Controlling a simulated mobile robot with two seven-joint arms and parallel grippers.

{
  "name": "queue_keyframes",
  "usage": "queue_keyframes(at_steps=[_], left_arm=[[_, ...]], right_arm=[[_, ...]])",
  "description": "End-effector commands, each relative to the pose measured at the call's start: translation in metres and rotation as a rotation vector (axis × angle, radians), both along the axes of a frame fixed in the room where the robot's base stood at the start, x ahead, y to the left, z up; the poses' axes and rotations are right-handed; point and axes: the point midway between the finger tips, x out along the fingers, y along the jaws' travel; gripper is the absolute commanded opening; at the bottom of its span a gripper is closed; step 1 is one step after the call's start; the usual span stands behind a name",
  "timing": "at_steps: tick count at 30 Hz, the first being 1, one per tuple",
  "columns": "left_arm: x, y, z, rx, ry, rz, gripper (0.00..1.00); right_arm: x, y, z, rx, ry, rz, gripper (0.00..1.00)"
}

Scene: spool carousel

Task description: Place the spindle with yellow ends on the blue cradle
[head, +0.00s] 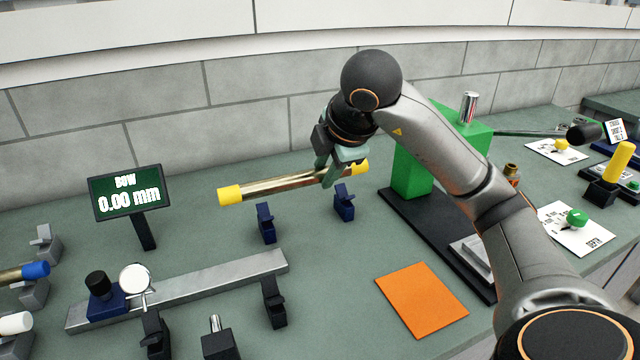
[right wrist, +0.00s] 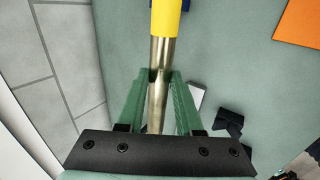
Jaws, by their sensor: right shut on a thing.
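The spindle (head: 290,184) is a brass-coloured rod with yellow ends, roughly level. My right gripper (head: 330,172) is shut on it, nearer its right yellow end; the left part sticks out free. In the right wrist view, the spindle (right wrist: 160,60) runs between the green fingers (right wrist: 158,95), one yellow end at the top. The blue cradle is two separate blue posts, left (head: 266,224) and right (head: 344,203). The spindle shows above and behind both posts in the head view, apart from them. Its exact height is hard to tell. My left gripper is not in view.
A green block (head: 412,170) on a black base stands right of the cradle. An orange sheet (head: 421,298) lies in front. A grey bar (head: 210,284) with a dial gauge (head: 134,279) and a BOW display (head: 130,194) stand left. A blue-ended spindle (head: 34,270) rests far left.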

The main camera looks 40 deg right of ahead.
Motion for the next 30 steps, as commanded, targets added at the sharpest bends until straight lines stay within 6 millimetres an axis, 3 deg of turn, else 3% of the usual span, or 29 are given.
queue_keyframes(at_steps=[6, 12, 22, 30], left_arm=[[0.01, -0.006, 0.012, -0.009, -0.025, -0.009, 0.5], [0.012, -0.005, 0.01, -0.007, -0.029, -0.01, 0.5], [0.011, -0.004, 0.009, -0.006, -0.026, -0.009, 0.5], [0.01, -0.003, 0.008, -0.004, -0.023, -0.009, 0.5]], right_arm=[[0.031, -0.034, -0.017, -0.001, -0.007, -0.006, 0.0], [0.048, -0.051, -0.049, 0.0, -0.009, -0.003, 0.0], [0.06, -0.063, -0.068, 0.0, -0.013, 0.0, 0.0], [0.063, -0.066, -0.098, -0.002, -0.012, 0.0, 0.0]])
